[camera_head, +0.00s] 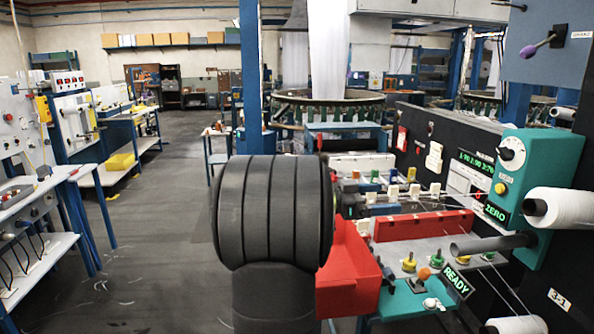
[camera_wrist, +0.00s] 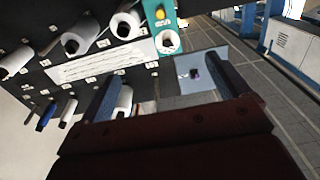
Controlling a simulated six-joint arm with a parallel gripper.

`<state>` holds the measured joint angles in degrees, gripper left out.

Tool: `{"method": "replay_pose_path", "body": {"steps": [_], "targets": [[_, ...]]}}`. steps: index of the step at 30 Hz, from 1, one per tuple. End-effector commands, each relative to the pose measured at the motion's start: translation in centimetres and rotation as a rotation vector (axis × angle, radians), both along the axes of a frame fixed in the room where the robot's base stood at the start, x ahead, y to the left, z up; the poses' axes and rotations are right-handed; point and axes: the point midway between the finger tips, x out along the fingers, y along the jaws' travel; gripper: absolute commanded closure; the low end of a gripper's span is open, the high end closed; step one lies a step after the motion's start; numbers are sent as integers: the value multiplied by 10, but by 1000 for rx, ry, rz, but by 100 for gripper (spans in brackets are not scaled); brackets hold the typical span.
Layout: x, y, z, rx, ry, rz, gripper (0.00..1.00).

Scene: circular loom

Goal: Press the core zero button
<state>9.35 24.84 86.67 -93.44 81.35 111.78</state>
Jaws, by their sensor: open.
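A teal control box (camera_head: 527,165) hangs on the right machine wall in the head view. It has a round dial (camera_head: 510,152), a small yellow button (camera_head: 500,188) and a lit sign reading ZERO (camera_head: 495,212) just below. The button's own label is too small to read. In the wrist view, which looks upside down, the box (camera_wrist: 183,10) is at the top, with the yellow button (camera_wrist: 160,13) and dial (camera_wrist: 167,42). My gripper (camera_wrist: 167,70) is open and empty, its two blue fingers wide apart. It looks apart from the box. The fingertips do not show in the head view.
A white spool (camera_head: 562,207) on a dark tube sticks out beside the box. A panel with a purple-knobbed lever (camera_head: 538,47) is above it. A teal unit with a READY sign (camera_head: 457,282) stands below. The aisle floor (camera_head: 150,240) at left is clear.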

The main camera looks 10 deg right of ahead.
Motion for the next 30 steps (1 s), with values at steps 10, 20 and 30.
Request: {"method": "replay_pose_path", "body": {"steps": [10,20,30], "targets": [[0,0,0,0,0,0,77],[0,0,0,0,0,0,100],[0,0,0,0,0,0,100]]}}
